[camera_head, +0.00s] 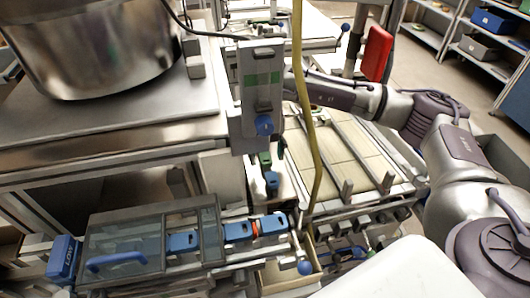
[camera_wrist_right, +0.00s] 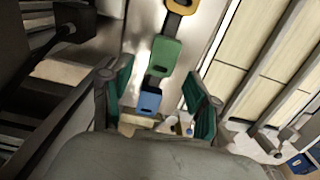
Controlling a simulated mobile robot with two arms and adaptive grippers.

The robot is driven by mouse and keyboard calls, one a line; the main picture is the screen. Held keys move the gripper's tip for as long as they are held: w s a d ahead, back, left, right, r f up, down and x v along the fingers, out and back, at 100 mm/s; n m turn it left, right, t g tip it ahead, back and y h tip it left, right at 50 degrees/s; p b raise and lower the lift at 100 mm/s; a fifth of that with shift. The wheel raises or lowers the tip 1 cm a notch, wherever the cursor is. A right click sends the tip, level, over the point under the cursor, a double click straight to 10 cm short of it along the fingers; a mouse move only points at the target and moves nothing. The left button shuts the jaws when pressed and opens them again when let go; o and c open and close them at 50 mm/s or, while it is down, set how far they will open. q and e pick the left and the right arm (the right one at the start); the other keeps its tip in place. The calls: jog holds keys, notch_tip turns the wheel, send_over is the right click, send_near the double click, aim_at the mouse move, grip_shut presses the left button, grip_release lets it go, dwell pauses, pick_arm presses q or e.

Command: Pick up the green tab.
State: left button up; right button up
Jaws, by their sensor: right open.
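The green tab (camera_wrist_right: 163,57) shows in the right wrist view, in a row between a yellow tab (camera_wrist_right: 182,5) and a blue tab (camera_wrist_right: 148,100). My right gripper (camera_wrist_right: 160,72) is open, its green-padded fingers on either side of the row, with the green tab ahead between the fingertips. I see no finger closed on it; the depth gap is hard to tell. In the head view, the green tab (camera_head: 265,158) shows above the blue tab (camera_head: 271,181). There, a hanging panel hides much of my right gripper (camera_head: 280,146). My left gripper is not seen.
The upright grey panel (camera_head: 248,80) stands close to my right wrist. A yellow cable (camera_head: 305,110) hangs in front of the right arm. A large metal drum (camera_head: 95,45) stands at left, and a glass-lidded box (camera_head: 150,245) is below. A slatted surface (camera_head: 345,150) lies at right.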

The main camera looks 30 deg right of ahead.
jog(key=shift+w+f, duration=0.1)
jog(key=shift+f, duration=0.75)
jog(key=c, duration=0.8)
jog(key=shift+r, duration=0.1)
jog(key=shift+c, duration=0.2)
jog(key=shift+r+b, duration=0.3)
jog(key=shift+r, duration=0.2)
notch_tip(320, 180, up, 3)
jog(key=shift+f+b, duration=0.2)
jog(key=shift+b, duration=0.55)
jog(key=s+d+r+b, duration=0.3)
jog(key=d+r, duration=0.4)
jog(key=d, duration=0.4)
jog(key=shift+s+r+b, duration=0.15)
jog(key=shift+s+b, duration=0.15)
jog(key=shift+s, duration=0.55)
